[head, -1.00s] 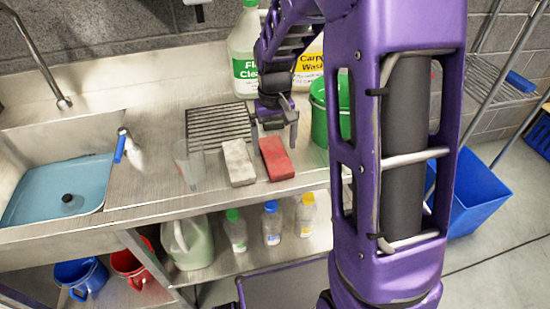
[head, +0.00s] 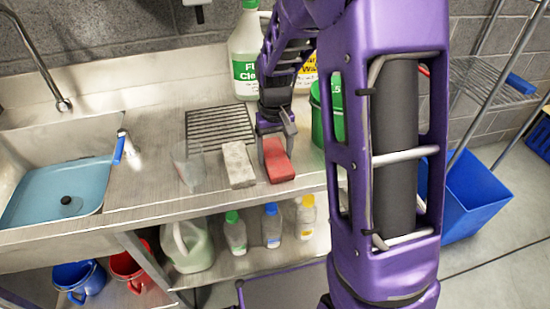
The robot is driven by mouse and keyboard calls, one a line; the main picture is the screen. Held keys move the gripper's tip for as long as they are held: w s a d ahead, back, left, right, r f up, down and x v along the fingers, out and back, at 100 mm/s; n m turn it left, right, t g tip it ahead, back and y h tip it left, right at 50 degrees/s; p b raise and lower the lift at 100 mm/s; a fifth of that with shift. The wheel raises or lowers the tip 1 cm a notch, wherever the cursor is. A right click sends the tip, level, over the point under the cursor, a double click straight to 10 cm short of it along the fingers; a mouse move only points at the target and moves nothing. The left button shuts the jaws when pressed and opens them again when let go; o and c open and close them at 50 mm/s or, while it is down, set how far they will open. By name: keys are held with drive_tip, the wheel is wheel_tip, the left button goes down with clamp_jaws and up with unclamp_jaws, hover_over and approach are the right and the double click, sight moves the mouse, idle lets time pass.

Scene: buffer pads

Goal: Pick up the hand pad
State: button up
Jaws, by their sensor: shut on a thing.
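A red block-shaped pad (head: 279,166), which I take to be the hand pad, is on the steel counter near its front edge. A pale grey pad (head: 238,165) lies just left of it, a small gap apart. My gripper (head: 274,146) points down at the rear part of the red pad and is shut on it, one finger at each side. The fingers hide part of the pad's far end. I cannot tell whether the pad is clear of the counter.
A clear cup (head: 187,163) stands left of the grey pad. A black drain grille (head: 218,125) lies behind. A green bucket (head: 326,115) is close on the right, and a large cleaner bottle (head: 244,55) stands at the back. The sink (head: 110,150) is far left.

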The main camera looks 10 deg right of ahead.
sight(275, 155)
drive_tip(key=shift+r, duration=0.1)
wheel_tip(275, 155, up, 10)
drive_tip(key=p, duration=0.1)
drive_tip(key=shift+p, duration=0.35)
idle(0.9)
